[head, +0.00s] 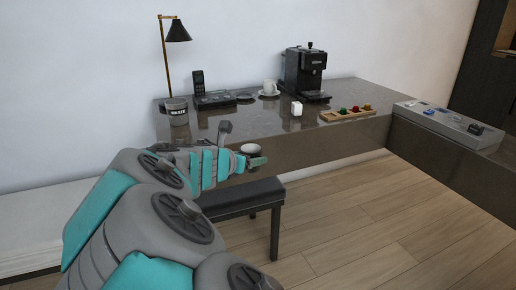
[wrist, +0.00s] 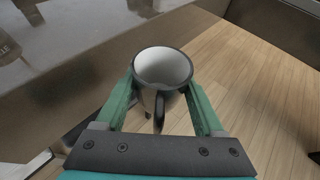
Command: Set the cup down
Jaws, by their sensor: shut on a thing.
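A cup (wrist: 164,68), dark outside with a white inside, is between the green fingers of my gripper (wrist: 165,103) in the wrist view. The fingers are shut on its sides. Its mouth faces the camera, its handle points toward the wrist, and it looks empty. In the head view the cup (head: 249,149) shows small at the end of my arm, partly hidden by my gripper (head: 250,160). It is held in front of the dark stone counter (head: 235,123), apart from its top, with floor visible beyond it in the wrist view.
A lamp (head: 178,32), bin (head: 177,107), phone (head: 198,82), white cup on a saucer (head: 269,87), coffee machine (head: 305,72), white block (head: 297,107) and pod tray (head: 333,116) stand on the counter. A dark bench (head: 245,196) is below. The counter's front middle is clear.

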